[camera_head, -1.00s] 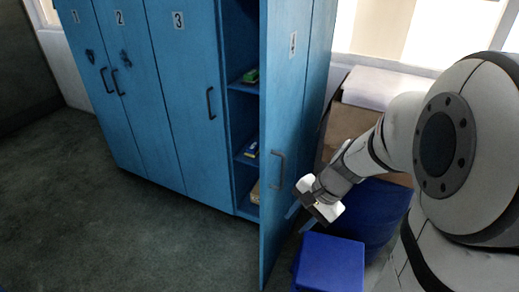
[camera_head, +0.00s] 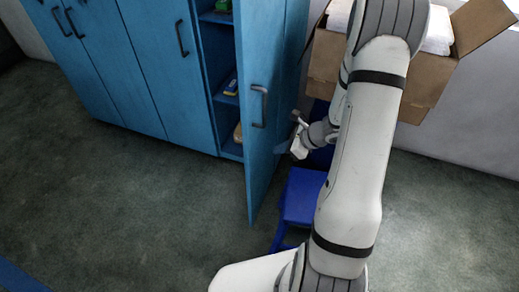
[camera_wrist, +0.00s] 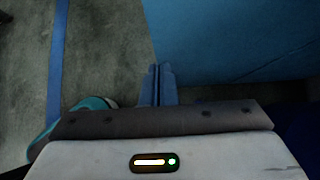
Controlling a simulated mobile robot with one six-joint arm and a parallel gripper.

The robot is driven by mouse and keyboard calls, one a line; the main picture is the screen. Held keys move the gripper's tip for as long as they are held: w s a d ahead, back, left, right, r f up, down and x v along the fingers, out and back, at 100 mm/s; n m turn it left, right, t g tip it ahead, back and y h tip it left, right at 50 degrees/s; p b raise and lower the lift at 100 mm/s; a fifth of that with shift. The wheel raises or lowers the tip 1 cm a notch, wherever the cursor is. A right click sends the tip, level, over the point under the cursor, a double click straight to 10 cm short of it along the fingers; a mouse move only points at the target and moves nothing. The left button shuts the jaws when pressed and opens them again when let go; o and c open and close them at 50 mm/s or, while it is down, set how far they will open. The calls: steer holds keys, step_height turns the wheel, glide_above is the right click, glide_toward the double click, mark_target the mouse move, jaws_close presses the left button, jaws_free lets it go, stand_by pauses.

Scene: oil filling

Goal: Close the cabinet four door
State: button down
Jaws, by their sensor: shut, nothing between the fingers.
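The cabinet four door (camera_head: 262,80) is blue and stands open, swung out from the cabinet toward the camera. Its dark handle (camera_head: 258,106) is on the face to the right. My gripper (camera_head: 282,149) is shut and empty, low on the right of the door, close to its handle face. I cannot tell whether it touches. In the wrist view the shut fingers (camera_wrist: 158,72) point at the lower left edge of a blue surface (camera_wrist: 235,40) that looks like the door. The open compartment (camera_head: 215,60) shows shelves with small items.
Shut blue doors (camera_head: 160,70) stand to the left. A blue stool (camera_head: 302,195) is just below my gripper. A cardboard box (camera_head: 418,90) with white contents is behind my arm at right. A teal and white object (camera_wrist: 90,105) shows beside the hand. The left floor (camera_head: 110,200) is clear.

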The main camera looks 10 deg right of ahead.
mark_target(250, 153)
steer(key=shift+w+a+f, duration=0.65)
steer(key=shift+w+a, duration=0.1)
steer(key=shift+a, duration=0.35)
steer(key=shift+w+a+f, duration=0.6)
steer(key=shift+w+a, duration=0.1)
steer(key=shift+a, duration=0.4)
steer(key=shift+w+a+f, duration=0.65)
steer(key=shift+w+a, duration=0.1)
steer(key=shift+a, duration=0.35)
